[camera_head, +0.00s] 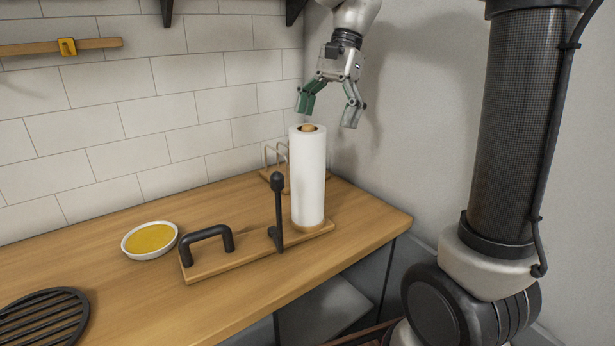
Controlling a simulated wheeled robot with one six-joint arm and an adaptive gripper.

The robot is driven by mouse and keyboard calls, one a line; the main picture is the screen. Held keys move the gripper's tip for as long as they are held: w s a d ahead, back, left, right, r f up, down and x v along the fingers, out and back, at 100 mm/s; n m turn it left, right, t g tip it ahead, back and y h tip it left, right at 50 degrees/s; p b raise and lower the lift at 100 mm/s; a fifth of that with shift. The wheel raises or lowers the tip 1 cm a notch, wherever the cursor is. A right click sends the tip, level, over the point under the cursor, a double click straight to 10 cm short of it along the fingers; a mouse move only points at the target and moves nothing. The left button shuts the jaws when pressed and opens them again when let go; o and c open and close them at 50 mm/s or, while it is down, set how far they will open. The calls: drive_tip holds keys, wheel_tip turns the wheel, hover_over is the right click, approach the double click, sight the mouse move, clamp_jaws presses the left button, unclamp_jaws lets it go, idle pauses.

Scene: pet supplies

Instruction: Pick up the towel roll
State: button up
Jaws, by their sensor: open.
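The towel roll (309,180) is a tall white paper roll. It stands upright at the right end of a wooden board on the counter, with a brown knob or core showing at its top. My gripper (328,112) is open and empty, pointing down just above the top of the roll. One finger is to the left of the roll's top and the other to the right. The gripper appears apart from the roll; its exact depth relative to it is hard to tell.
The wooden board (206,269) carries a black handle (206,238) and an upright black post (279,208) close in front of the roll. A wire rack stands behind the roll. A yellow-filled bowl (150,239) and black grill (42,322) lie left on the counter (110,292). Walls enclose the back and right.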

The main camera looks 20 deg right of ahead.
sight(307, 149)
drive_tip(key=shift+w+a+f+m, duration=0.1)
drive_tip(key=shift+w+a+m, duration=0.25)
drive_tip(key=shift+w, duration=0.35)
drive_tip(key=shift+w+a+f+g, duration=0.15)
drive_tip(key=shift+a+f+g, duration=0.05)
drive_tip(key=shift+a+g, duration=0.1)
drive_tip(key=x, duration=0.7)
drive_tip(key=shift+a+f, duration=0.1)
drive_tip(key=shift+a, duration=0.15)
drive_tip(key=c, duration=1.4)
